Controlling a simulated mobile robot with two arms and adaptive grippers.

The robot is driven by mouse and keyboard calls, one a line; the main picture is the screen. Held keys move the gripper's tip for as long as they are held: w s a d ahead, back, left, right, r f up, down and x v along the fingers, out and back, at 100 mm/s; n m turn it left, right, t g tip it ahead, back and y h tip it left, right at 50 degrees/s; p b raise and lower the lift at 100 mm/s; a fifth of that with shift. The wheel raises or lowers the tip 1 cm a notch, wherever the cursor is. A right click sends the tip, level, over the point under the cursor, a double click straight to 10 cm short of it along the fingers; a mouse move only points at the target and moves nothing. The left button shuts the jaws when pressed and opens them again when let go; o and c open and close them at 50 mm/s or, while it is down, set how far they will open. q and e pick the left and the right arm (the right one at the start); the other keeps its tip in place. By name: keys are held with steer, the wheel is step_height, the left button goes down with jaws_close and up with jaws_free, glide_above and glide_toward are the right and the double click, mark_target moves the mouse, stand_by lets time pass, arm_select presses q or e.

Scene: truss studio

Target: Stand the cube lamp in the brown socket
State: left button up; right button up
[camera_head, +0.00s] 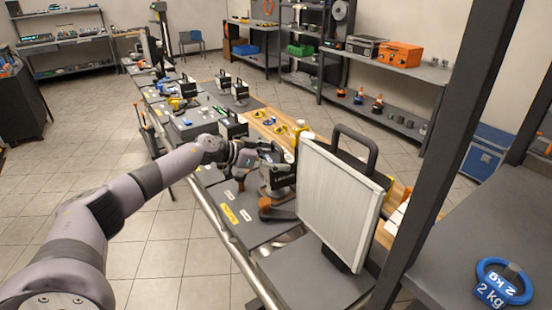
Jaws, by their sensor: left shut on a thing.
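My left gripper (272,160) reaches in from the left over the bench and is shut on a dark, boxy lamp (281,182), which looks like the cube lamp. Its fingers lie against the upper part of the lamp and partly hide it. The brown socket (267,208) shows as orange-brown parts just below the lamp, on the grey bench top. The lamp looks upright over the socket. I cannot tell whether it is seated in the socket or held just above it. My right gripper is not in view.
A large white panel lamp (338,205) with a black handle stands close to the right of the gripper. Several smaller handled lamps (239,92) stand farther along the bench. A dark post (445,150) rises at the right, and a blue 2 kg ring (503,283) lies beyond it.

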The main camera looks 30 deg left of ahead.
arm_select(q)
steer(key=shift+w+r+p, duration=0.1)
steer(key=shift+p, duration=0.45)
stand_by(0.9)
steer(key=o, duration=1.9)
steer(key=shift+f, duration=0.3)
steer(key=v, duration=1.2)
steer(key=shift+r, duration=0.15)
